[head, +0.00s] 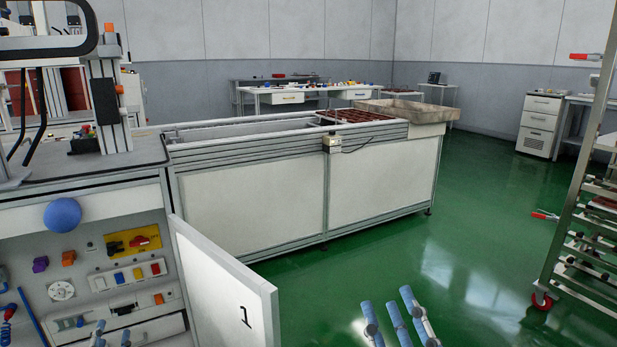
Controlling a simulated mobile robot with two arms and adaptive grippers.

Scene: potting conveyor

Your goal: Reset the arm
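My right gripper (388,303) shows at the bottom, right of the middle, with blue-grey fingers pointing up the picture over the green floor. Its fingers stand apart with nothing between them. My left gripper (111,335) shows only as fingertips at the bottom left edge, in front of the control panel. These tips are apart and nothing is seen between them. The rest of both arms is out of view.
A white cabinet door (226,290) marked 1 stands open between my grippers. Behind is the conveyor (250,190); a wheeled rack (585,220) stands right. The green floor (470,240) between is clear.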

